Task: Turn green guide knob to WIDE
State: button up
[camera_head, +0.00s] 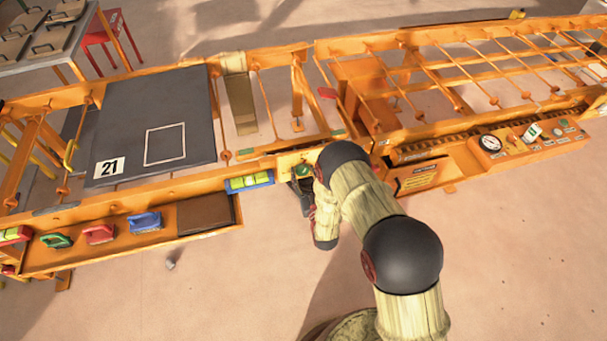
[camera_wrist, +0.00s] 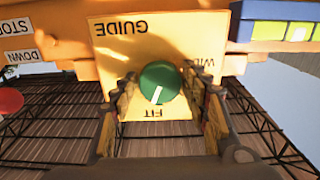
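The green guide knob (camera_wrist: 159,82) sits on a yellow plate (camera_wrist: 125,52) marked GUIDE, seen upside down in the wrist view. Its white pointer line points down towards the FIT label. The WIDE label (camera_wrist: 203,63) is at the right of the knob, partly hidden by a finger. My gripper (camera_wrist: 161,88) has one finger on each side of the knob, with narrow gaps showing; it looks open around it. In the head view the knob (camera_head: 304,170) shows small on the orange front rail, with my gripper (camera_head: 300,186) just in front of it.
A blue level (camera_head: 249,182) with a yellow-green window lies left of the knob. A tray with green, red and blue handled tools (camera_head: 145,222) is further left. A gauge panel (camera_head: 525,138) is at the right. STOP and DOWN labels (camera_wrist: 20,56) and a red button (camera_wrist: 9,100) are nearby.

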jog(key=c, duration=0.8)
jog(key=shift+n, duration=0.3)
jog(key=n+b, duration=0.1)
jog(key=n, duration=0.4)
jog(key=shift+b, duration=0.4)
jog(key=n+b, duration=0.1)
jog(key=n, duration=0.4)
jog(key=shift+d+n, duration=0.1)
jog(key=shift+n, duration=0.2)
jog(key=n+b, duration=0.1)
jog(key=n, duration=0.5)
jog(key=shift+r+b, duration=0.1)
jog(key=shift+b, duration=0.3)
jog(key=n+b, duration=0.1)
jog(key=n, duration=0.5)
jog(key=shift+n, duration=0.3)
